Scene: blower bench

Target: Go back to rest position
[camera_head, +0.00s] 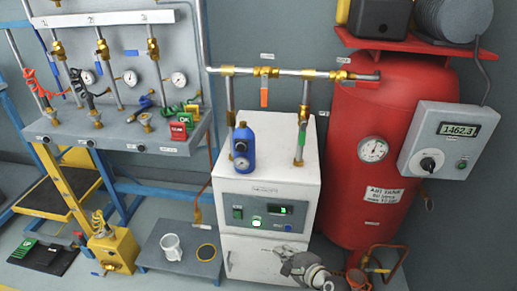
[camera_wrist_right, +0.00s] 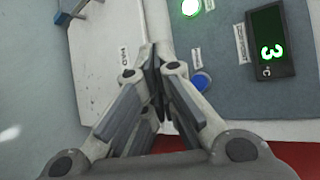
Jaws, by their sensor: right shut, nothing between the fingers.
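My right gripper (camera_head: 281,251) is at the bottom of the head view, in front of the lower part of the white dryer cabinet (camera_head: 232,187). In the right wrist view the gripper (camera_wrist_right: 157,62) has its fingers together with nothing between them. Beyond the fingertips is the cabinet's grey panel (camera_wrist_right: 232,85), with a blue button (camera_wrist_right: 201,82), a lit green button (camera_wrist_right: 190,7) and a display (camera_wrist_right: 270,42) reading 3 °C. Whether the fingertips touch the cabinet cannot be told. My left gripper is not in view.
A red tank (camera_head: 349,130) stands right of the cabinet, with a grey controller box (camera_head: 452,150) showing 1462.3. A blue bottle (camera_head: 243,150) is on the cabinet. A low grey stand (camera_head: 160,262) with a white mug (camera_head: 172,247) is at left. Pipes and valves run above.

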